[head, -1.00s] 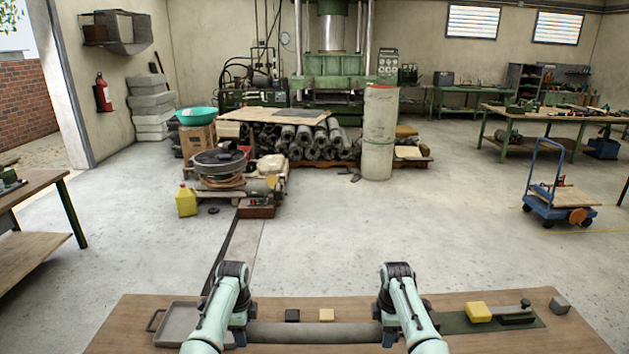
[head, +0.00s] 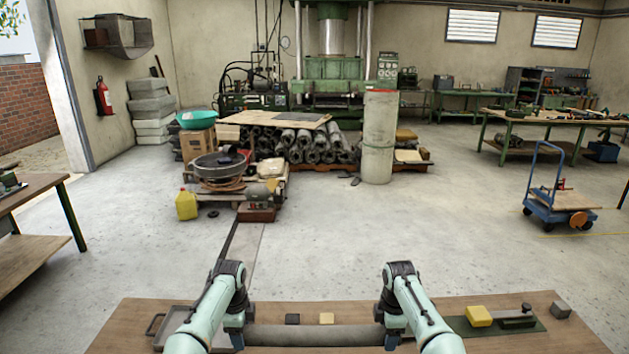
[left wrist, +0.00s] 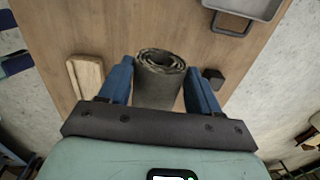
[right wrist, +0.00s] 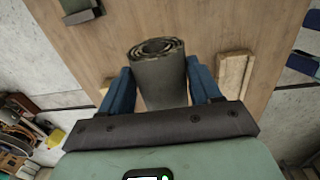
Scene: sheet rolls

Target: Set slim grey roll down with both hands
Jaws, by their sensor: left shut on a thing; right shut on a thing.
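The slim grey roll (head: 315,337) lies level across the wooden table (head: 125,325), left to right, at or just above its top; I cannot tell if it touches. My left gripper (head: 237,341) is shut on its left end and my right gripper (head: 393,339) on its right end. In the left wrist view the roll's coiled end (left wrist: 160,65) shows between the blue fingers (left wrist: 160,88). In the right wrist view the other coiled end (right wrist: 157,50) shows between the fingers (right wrist: 157,88). The roll's underside is hidden.
A grey tray (head: 176,318) stands left of the roll. A black block (head: 292,319) and a yellowish block (head: 326,318) lie just beyond it. A green mat (head: 530,325) with a yellow block (head: 479,316) lies right. A pale wooden piece (left wrist: 87,77) lies nearer me.

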